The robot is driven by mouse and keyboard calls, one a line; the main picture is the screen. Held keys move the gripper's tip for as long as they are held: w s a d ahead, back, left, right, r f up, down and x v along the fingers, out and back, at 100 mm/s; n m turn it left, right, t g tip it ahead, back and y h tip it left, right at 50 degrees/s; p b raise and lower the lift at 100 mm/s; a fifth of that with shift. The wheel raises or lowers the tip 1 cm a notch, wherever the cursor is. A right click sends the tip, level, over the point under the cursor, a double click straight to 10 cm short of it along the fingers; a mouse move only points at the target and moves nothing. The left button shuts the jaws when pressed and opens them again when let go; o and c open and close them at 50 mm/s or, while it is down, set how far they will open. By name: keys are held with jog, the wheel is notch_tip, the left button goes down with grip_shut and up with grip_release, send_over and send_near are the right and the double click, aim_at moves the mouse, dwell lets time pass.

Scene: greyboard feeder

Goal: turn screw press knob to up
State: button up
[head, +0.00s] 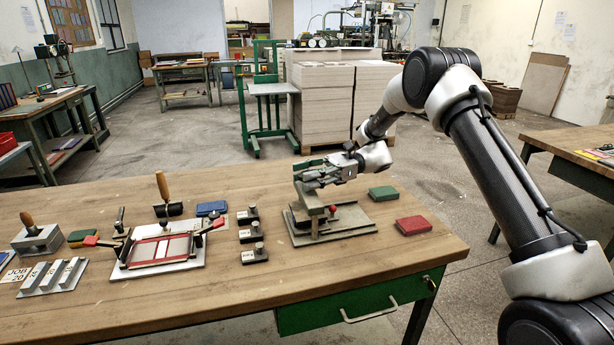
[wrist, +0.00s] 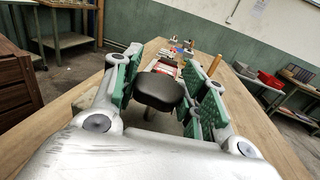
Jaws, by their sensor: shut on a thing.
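The screw press (head: 330,227) stands on the right half of the wooden workbench, with a flat grey base, an upright frame and a small red ball (head: 333,208) low at its front. My gripper (head: 305,178) is at the top of the press, reaching in from the right. In the wrist view its green-padded fingers are on both sides of the black knob (wrist: 160,91), and my gripper (wrist: 164,80) is shut on it. In the head view the fingers hide the knob, so its turn position cannot be told.
A green block (head: 382,193) and a red block (head: 412,225) lie right of the press. Several small grey blocks with black knobs (head: 252,236) stand to its left. A red-framed fixture (head: 160,249) is further left. The bench front (head: 300,268) is clear.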

jog(key=shift+n+g+h, duration=1.1)
jog(key=shift+n+g, duration=0.2)
jog(key=shift+g, duration=0.4)
jog(key=shift+n, duration=0.3)
jog(key=o, duration=1)
jog(key=shift+o, duration=0.2)
